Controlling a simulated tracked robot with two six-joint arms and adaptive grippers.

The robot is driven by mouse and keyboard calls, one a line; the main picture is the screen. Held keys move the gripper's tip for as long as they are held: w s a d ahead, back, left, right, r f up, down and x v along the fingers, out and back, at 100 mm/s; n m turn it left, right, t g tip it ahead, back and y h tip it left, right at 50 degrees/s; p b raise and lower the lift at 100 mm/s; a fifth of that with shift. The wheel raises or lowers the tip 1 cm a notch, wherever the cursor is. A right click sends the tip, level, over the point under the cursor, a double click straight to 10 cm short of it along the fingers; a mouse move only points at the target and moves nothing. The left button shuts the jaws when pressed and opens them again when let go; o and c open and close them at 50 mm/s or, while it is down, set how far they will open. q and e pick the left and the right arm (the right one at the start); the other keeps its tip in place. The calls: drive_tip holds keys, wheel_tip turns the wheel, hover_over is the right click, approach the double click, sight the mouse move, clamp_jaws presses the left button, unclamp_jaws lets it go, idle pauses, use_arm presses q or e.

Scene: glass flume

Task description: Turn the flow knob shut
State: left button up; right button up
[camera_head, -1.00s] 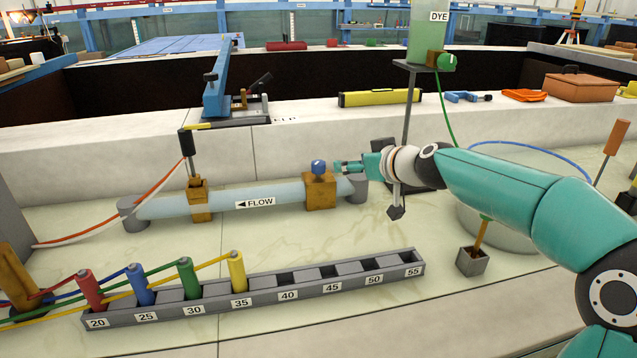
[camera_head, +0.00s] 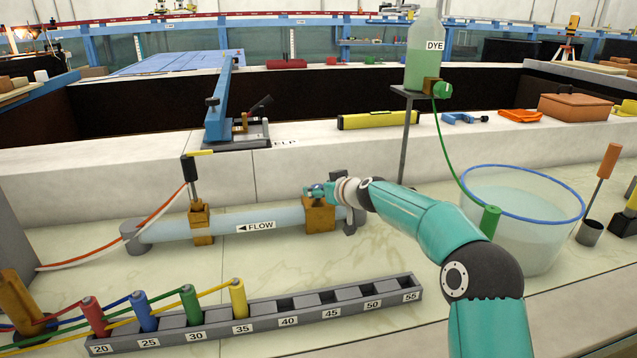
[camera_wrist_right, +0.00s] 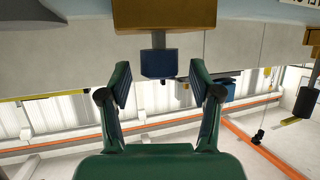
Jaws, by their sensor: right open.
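The blue flow knob (camera_wrist_right: 158,63) sits on a short stem on the brown valve block (camera_head: 320,214), which is around the clear FLOW tube (camera_head: 276,220). In the head view my right gripper (camera_head: 316,190) is at the knob, above the block, and its fingers mostly hide the knob. In the right wrist view the open fingers (camera_wrist_right: 160,75) stand on either side of the knob, with a gap visible on both sides. My left gripper is not in view.
A numbered grey rack (camera_head: 262,317) with several coloured plugs lies in front of the tube. A clear basin with a blue rim (camera_head: 522,216) stands at the right. The DYE bottle (camera_head: 424,55) is on a stand behind my right arm. A second brown block (camera_head: 201,222) is on the tube's left.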

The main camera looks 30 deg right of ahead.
drive_tip(key=shift+p+x, duration=0.3)
drive_tip(key=shift+x, duration=0.7)
drive_tip(key=c, duration=1.2)
